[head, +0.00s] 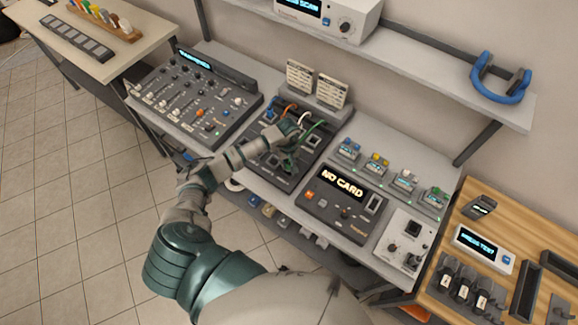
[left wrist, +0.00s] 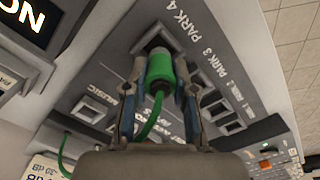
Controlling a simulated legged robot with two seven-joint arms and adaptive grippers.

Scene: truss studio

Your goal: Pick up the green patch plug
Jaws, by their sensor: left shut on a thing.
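The green patch plug (left wrist: 160,70) is between the two fingers of my left gripper (left wrist: 158,92) in the left wrist view. Its tip points at a square socket beside the "PARK 4" label; I cannot tell whether it is inside the socket. A green cable (left wrist: 148,122) hangs from the plug. In the head view my left gripper (head: 287,160) is over the dark patch panel (head: 268,172), beside the green cable (head: 312,133), and hides most of the plug. My right gripper is not in view.
A mixer (head: 185,92) stands left of the patch panel, and a "NO CARD" console (head: 343,205) stands right of it. Upright label cards (head: 331,90) stand behind the panel. A shelf (head: 420,65) with a blue headset (head: 500,90) overhangs the back.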

